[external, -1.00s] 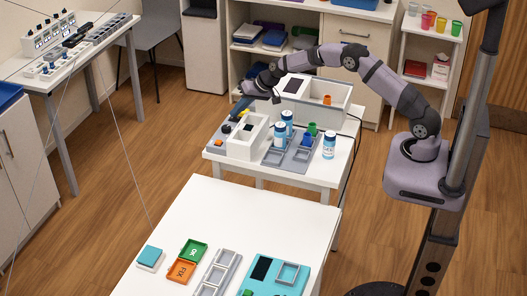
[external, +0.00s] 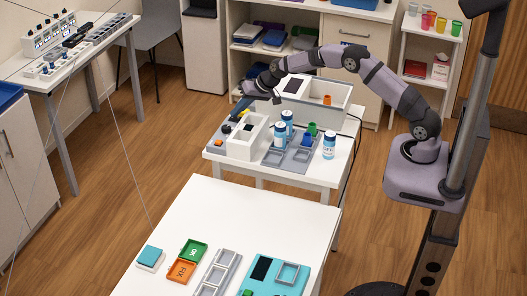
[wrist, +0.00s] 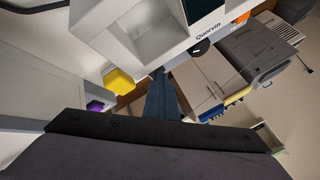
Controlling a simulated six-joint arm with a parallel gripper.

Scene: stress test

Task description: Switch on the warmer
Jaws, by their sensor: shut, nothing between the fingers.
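The likely warmer is a white open-topped box (external: 240,150) at the left end of the small back table in the external view. A black knob (external: 226,128) and a small orange part (external: 218,143) show at its left. In the wrist view a white box (wrist: 142,32) marked "Quorvin" has a black round knob (wrist: 200,47) and an orange part (wrist: 243,17). My gripper (external: 235,112) is above and behind the box's left end, its blue fingers pointing down-left. In the wrist view the fingers (wrist: 160,95) are together and empty, apart from the knob. Contact cannot be told.
A grey tray (external: 298,157) with blue-white bottles (external: 280,135) stands right of the box. A larger white bin (external: 325,115) is behind, under my arm.

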